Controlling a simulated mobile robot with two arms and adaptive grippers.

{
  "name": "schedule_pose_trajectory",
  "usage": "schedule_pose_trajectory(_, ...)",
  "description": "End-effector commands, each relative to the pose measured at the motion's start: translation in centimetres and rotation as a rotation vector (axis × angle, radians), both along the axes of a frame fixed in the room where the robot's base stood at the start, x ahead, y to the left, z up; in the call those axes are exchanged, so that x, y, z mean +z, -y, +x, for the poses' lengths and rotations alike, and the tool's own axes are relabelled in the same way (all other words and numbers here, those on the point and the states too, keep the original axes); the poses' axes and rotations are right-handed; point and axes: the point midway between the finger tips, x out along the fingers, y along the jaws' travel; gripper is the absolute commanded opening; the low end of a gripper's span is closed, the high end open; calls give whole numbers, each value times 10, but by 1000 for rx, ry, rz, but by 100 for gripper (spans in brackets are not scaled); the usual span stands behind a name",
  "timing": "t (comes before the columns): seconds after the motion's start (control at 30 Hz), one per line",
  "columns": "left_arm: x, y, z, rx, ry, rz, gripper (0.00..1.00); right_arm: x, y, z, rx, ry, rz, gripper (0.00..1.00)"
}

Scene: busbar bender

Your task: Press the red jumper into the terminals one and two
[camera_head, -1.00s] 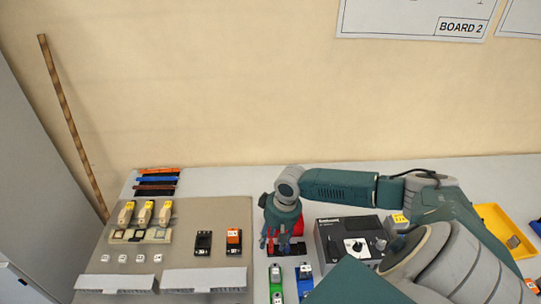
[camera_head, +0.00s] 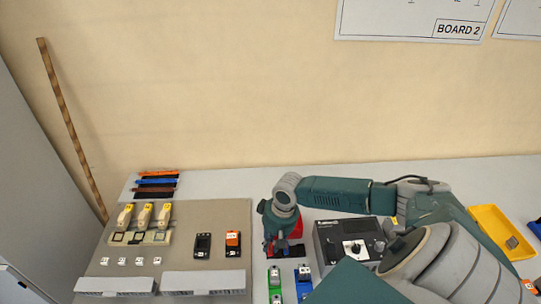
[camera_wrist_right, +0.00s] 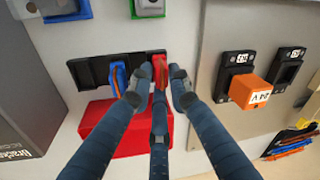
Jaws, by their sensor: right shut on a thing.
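The red jumper (camera_wrist_right: 160,68) is at one end of a black holder (camera_wrist_right: 98,71), in the right wrist view. My right gripper (camera_wrist_right: 160,82) is shut on the red jumper, its fingers around it. In the head view the same gripper (camera_head: 270,250) points down at the left end of the holder (camera_head: 295,251), and its fingers largely hide the jumper. I cannot tell whether the jumper is still seated. Three beige and yellow blocks (camera_head: 144,214) stand on the grey board at left; I cannot read which terminals are one and two. My left gripper is not in view.
A blue jumper (camera_wrist_right: 116,78) sits in the same holder. A red box (camera_wrist_right: 105,120) is close beside it. A black device with a dial (camera_head: 350,243) stands right of the holder. Orange (camera_head: 233,242) and black (camera_head: 203,245) modules are on the board (camera_head: 220,215). A yellow tray (camera_head: 490,222) is at right.

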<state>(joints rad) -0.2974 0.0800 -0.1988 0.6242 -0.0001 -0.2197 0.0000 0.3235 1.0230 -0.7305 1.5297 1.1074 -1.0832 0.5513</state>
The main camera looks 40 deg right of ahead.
Motion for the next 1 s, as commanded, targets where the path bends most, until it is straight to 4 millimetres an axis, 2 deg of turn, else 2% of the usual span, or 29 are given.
schedule_pose_trajectory(0.17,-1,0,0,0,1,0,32,3,-2,-1,1,-4,4,0)
schedule_pose_trajectory(0.37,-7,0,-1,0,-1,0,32,28,-1,-1,3,-1,1,0)
schedule_pose_trajectory(0.8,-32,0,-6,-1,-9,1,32,150,0,1,2,3,0,0)
schedule_pose_trajectory(1.0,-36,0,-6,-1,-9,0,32,186,-1,1,-1,2,3,0)
